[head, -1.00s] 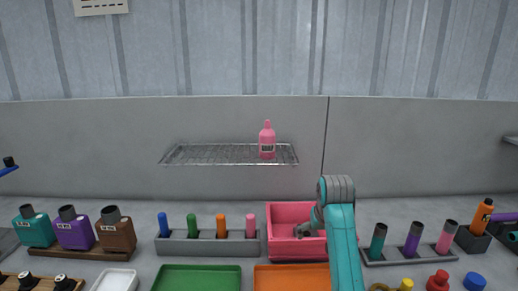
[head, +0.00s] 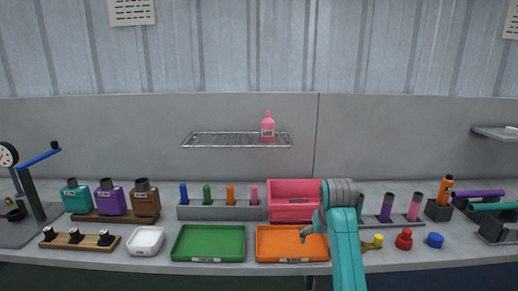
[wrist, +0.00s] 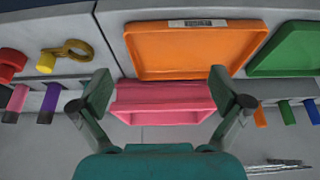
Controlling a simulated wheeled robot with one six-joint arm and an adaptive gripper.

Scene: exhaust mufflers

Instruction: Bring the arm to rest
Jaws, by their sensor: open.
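My teal arm (head: 345,240) rises at the right of centre in the head view. My gripper (wrist: 160,95) is open in the wrist view, with nothing between its fingers. In the head view my gripper (head: 306,231) is small and hangs above the orange tray. The orange tray (wrist: 195,50) looks empty in the wrist view. The pink bin (wrist: 165,105) shows between the fingers and looks empty from here.
A wire shelf (head: 215,140) holds a pink bottle (head: 268,128). A grey rack (head: 218,212) holds several coloured cylinders. A green tray (head: 208,243) and white tray (head: 146,240) stand left. Red (head: 404,239) and blue (head: 435,240) caps lie right of my arm.

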